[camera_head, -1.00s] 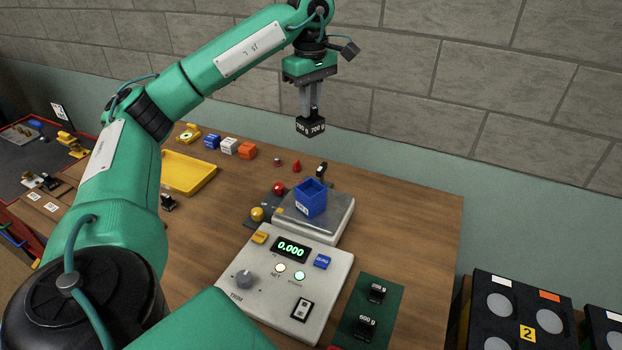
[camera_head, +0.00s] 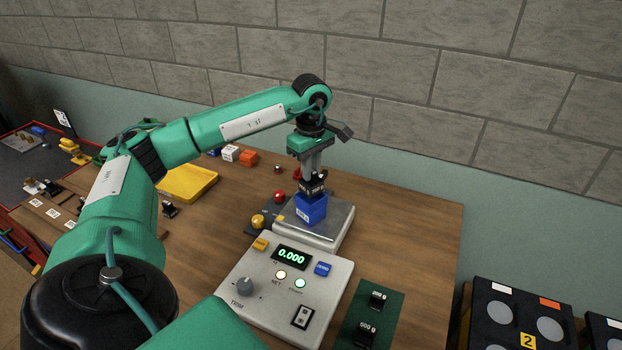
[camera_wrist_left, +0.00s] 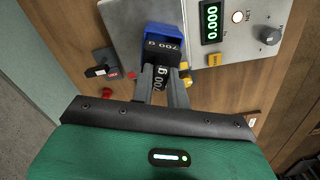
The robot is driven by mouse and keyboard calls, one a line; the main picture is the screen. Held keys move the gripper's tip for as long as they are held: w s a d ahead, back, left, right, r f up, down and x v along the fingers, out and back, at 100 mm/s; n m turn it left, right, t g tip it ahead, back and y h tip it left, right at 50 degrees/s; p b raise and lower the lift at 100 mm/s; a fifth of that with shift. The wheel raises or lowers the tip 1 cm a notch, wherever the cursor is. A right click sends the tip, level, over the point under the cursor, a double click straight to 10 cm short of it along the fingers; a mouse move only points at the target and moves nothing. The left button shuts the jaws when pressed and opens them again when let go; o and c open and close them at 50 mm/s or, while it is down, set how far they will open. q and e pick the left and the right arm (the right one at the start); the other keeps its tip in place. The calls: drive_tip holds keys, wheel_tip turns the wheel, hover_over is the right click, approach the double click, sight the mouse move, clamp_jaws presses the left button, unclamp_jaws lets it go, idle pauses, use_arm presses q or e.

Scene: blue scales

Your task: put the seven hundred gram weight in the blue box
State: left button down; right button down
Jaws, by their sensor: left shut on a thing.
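My left gripper (camera_head: 312,172) is shut on the black 700 g weight (camera_head: 313,187). The weight is at the top opening of the blue box (camera_head: 311,210), partly lowered into it or just over it; I cannot tell exactly which. In the left wrist view the weight (camera_wrist_left: 160,82) shows "700 g" between the fingers, with the blue box (camera_wrist_left: 176,33) around or just beyond its far end. The blue box sits on the metal scale plate (camera_head: 336,225). The scale's display (camera_head: 291,256) reads 0.000. My right gripper is not in view.
The scale's control panel (camera_head: 260,301) is in front of the plate. A green mat (camera_head: 349,338) with two black weights lies at the right. A yellow tray (camera_head: 205,178) and several coloured cubes lie at the left.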

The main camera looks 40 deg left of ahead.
sight(311, 182)
use_arm(q)
wheel_tip(311, 182, down, 3)
drive_tip(key=shift+s+f+p, duration=0.1)
drive_tip(key=shift+f+p, duration=0.05)
drive_tip(key=shift+p, duration=0.35)
drive_tip(key=shift+f, duration=0.4)
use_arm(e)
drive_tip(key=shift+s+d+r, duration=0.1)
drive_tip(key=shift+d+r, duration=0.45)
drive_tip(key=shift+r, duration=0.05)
use_arm(q)
drive_tip(key=shift+f, duration=0.1)
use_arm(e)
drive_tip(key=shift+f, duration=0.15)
use_arm(q)
drive_tip(key=c, duration=1.4)
unclamp_jaws()
drive_tip(key=shift+o, duration=0.2)
